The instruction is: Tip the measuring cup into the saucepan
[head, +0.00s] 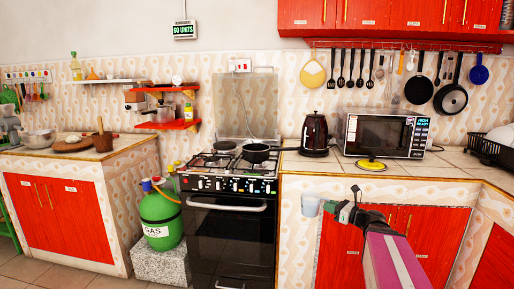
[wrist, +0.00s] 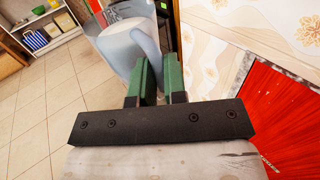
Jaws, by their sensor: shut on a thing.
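The measuring cup (head: 310,207) is pale, bluish and see-through, and hangs in front of the counter, right of the stove. In the wrist view, the cup (wrist: 135,55) stands beyond my green fingers, with something white inside. My gripper (head: 330,207) is shut on the cup's right side, seemingly at the handle; the exact grip is partly hidden by the fingers. The cup looks roughly upright. The black saucepan (head: 256,154) sits on the stove's front right burner, its handle pointing right. The cup is lower than the saucepan and to its right, apart from it.
The stove (head: 232,187) has a dark oven door and a front handle. A dark kettle (head: 315,135), a microwave (head: 382,135) and a yellow item (head: 371,165) are on the right counter. A green gas cylinder (head: 160,217) stands left of the stove. Open floor lies in front.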

